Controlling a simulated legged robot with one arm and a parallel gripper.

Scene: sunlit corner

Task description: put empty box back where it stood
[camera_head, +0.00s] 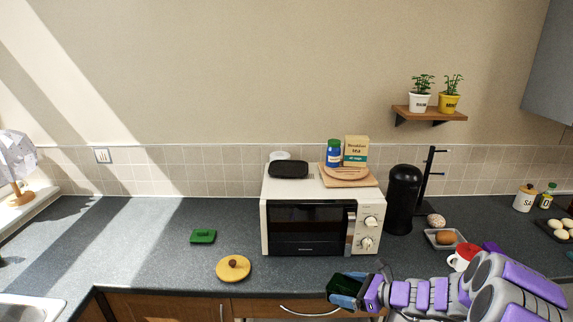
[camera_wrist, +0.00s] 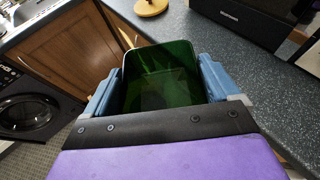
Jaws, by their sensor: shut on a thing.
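My gripper (camera_head: 344,291) is shut on a green open-topped box (camera_wrist: 160,62), with one blue finger on each side of it. In the wrist view I look down into the box and see only its green walls and floor, so it looks empty. In the head view the box (camera_head: 352,279) is held at the front edge of the worktop, right of centre, below the microwave. A flat green piece with a small handle, like a lid (camera_head: 203,236), lies on the worktop left of the microwave.
The white microwave (camera_head: 278,208) stands behind the gripper, with a board, tea box and jar on top. A yellow knobbed lid (camera_head: 233,268) lies on the worktop (camera_head: 150,250), which is clear further left. A black canister (camera_head: 402,200) and a tray with an egg (camera_head: 430,238) stand right.

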